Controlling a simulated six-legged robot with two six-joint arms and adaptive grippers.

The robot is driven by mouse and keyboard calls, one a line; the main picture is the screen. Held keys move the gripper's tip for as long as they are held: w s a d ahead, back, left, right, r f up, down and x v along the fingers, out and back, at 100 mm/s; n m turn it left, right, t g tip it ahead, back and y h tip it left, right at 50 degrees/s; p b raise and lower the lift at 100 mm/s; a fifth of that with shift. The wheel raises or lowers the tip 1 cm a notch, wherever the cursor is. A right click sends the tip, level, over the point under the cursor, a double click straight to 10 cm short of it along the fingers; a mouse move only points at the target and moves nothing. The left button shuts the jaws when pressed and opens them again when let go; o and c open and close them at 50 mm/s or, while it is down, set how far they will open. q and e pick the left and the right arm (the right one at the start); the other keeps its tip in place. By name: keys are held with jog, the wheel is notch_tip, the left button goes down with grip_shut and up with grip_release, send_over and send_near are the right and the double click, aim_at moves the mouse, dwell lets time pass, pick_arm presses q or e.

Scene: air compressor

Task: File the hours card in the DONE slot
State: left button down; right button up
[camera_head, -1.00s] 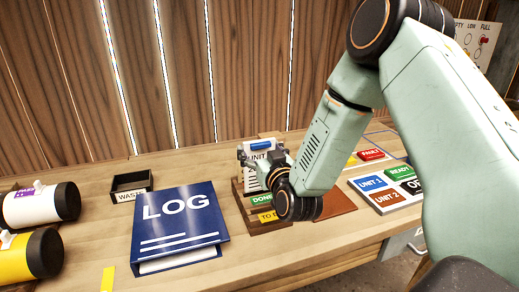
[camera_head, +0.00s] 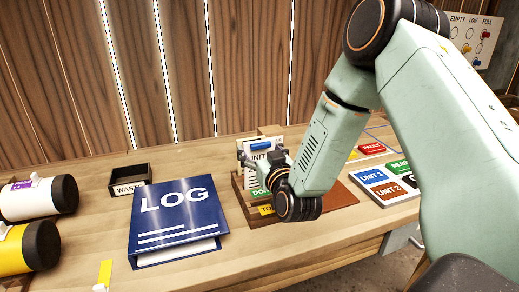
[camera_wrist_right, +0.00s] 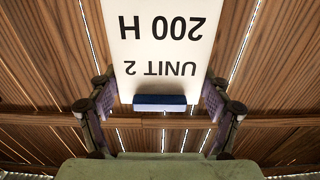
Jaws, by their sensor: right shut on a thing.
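My right gripper (camera_head: 263,160) is shut on the hours card (camera_head: 259,147), a white card with a blue grip piece at its top. In the right wrist view the card (camera_wrist_right: 160,40) reads "UNIT 2 200 H" and sits between the fingers (camera_wrist_right: 162,103). The gripper holds it upright over the wooden card rack (camera_head: 238,200). The rack's green DONE label (camera_head: 260,192) and yellow TO DO label (camera_head: 266,209) are partly covered by my wrist. The card's lower edge is hidden, so I cannot tell whether it is inside the DONE slot. My left gripper is not in view.
A blue LOG binder (camera_head: 178,215) lies left of the rack. A black WASTE tray (camera_head: 130,180) stands behind it. Cylinders (camera_head: 40,196) lie at the far left. A board of UNIT and status tiles (camera_head: 385,190) is at right. The plank wall rises behind the bench.

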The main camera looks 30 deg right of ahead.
jog(key=shift+f+b, duration=0.85)
jog(key=shift+f, duration=0.35)
jog(key=o, duration=1.2)
jog(key=v, duration=1.2)
jog(key=shift+r, duration=0.15)
jog(key=shift+a, duration=0.1)
jog(key=x, duration=1.2)
jog(key=shift+w, duration=0.1)
jog(key=shift+r+p, duration=0.2)
jog(key=shift+p, duration=0.1)
jog(key=shift+f, duration=0.1)
